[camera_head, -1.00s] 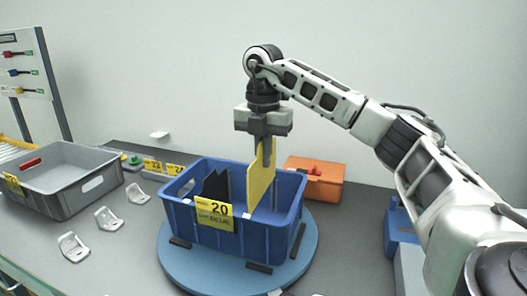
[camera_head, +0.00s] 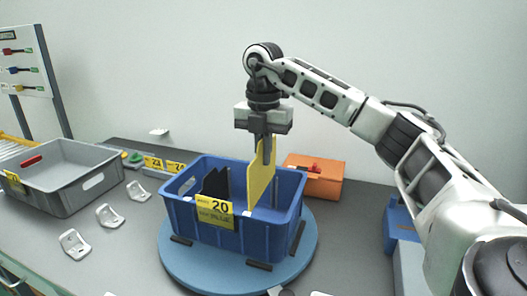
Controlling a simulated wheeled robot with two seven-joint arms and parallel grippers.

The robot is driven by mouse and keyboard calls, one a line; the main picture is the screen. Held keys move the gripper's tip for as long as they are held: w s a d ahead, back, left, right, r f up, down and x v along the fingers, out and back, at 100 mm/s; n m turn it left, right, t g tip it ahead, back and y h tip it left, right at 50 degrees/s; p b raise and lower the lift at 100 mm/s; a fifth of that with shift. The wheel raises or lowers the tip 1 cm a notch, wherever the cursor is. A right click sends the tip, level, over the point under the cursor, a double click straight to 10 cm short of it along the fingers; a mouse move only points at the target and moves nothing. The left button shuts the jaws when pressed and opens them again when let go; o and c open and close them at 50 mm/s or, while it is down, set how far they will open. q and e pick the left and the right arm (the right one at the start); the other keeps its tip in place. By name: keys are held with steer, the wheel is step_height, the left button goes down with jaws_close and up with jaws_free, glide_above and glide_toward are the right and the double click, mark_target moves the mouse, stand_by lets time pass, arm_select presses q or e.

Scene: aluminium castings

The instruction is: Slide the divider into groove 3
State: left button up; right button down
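The yellow divider (camera_head: 259,180) stands upright, its lower part inside the blue crate (camera_head: 283,237) and its top above the rim. My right gripper (camera_head: 266,158) points down from above and is shut on the divider's top edge. A black divider (camera_head: 217,184) stands in the left part of the crate. The crate has a yellow label (camera_head: 215,211) reading 20 and sits on a round blue turntable (camera_head: 190,270). The grooves and the divider's lower edge are hidden by the crate's front wall. My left gripper is not in view.
A grey bin (camera_head: 68,201) stands at the left, with several white brackets (camera_head: 109,215) on the table in front of it. An orange box (camera_head: 316,178) is behind the crate at the right. A blue item (camera_head: 400,222) stands at the right, near my arm.

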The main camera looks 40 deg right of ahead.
mark_target(264, 187)
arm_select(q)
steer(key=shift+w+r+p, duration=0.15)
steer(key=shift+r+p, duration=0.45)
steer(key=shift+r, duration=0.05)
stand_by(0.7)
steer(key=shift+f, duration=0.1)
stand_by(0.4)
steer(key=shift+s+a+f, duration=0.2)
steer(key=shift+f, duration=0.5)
arm_select(e)
steer(key=shift+f, duration=0.3)
arm_select(q)
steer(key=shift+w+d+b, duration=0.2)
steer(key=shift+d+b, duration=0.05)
steer(key=shift+b, duration=0.6)
arm_select(e)
steer(key=shift+f, duration=1.15)
arm_select(q)
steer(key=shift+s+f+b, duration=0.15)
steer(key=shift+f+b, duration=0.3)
steer(key=shift+b, duration=0.05)
arm_select(e)
steer(key=shift+f, duration=0.85)
arm_select(q)
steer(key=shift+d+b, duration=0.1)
steer(key=shift+b, duration=0.3)
arm_select(e)
steer(key=shift+f, duration=0.7)
